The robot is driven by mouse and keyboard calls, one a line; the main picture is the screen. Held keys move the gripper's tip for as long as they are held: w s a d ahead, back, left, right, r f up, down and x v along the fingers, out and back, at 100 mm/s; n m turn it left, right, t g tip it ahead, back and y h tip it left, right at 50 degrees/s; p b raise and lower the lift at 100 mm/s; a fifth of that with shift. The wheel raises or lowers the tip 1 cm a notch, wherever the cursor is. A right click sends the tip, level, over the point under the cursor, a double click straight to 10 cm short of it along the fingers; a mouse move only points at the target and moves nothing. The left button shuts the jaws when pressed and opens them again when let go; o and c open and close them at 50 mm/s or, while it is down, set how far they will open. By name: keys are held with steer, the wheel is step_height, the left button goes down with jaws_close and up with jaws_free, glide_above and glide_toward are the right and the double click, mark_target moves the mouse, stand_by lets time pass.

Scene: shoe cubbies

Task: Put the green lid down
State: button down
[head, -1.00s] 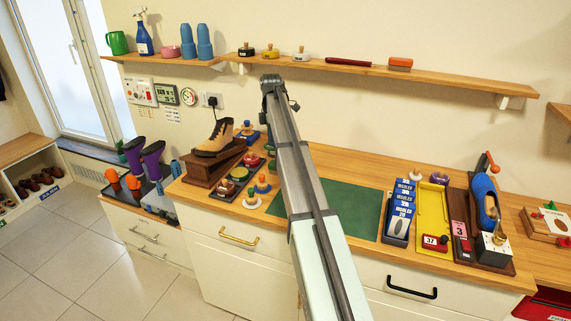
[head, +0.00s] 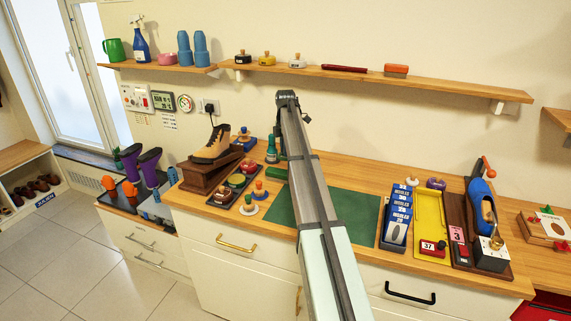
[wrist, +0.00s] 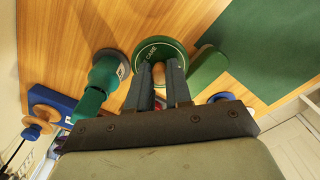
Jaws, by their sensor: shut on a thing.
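The green lid (wrist: 172,45) is a round disc with a pale rim, lettering and a wooden knob, seen in the wrist view. My gripper (wrist: 162,70) is shut on its knob. The lid is over the wooden worktop; whether it touches the wood I cannot tell. In the head view my arm hides the gripper and the lid.
A green bottle-shaped thing (wrist: 105,75) stands close left of the lid; it also shows in the head view (head: 271,152). A green block (wrist: 207,66) lies close right. The green mat (head: 350,212) is mostly bare. A boot on a wooden stand (head: 205,176) is at left.

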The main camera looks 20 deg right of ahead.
steer(key=shift+f, duration=3.05)
steer(key=shift+f, duration=0.1)
steer(key=c, duration=1)
jaws_free()
steer(key=shift+c, duration=0.2)
step_height(320, 180, up, 12)
steer(key=shift+r, duration=0.1)
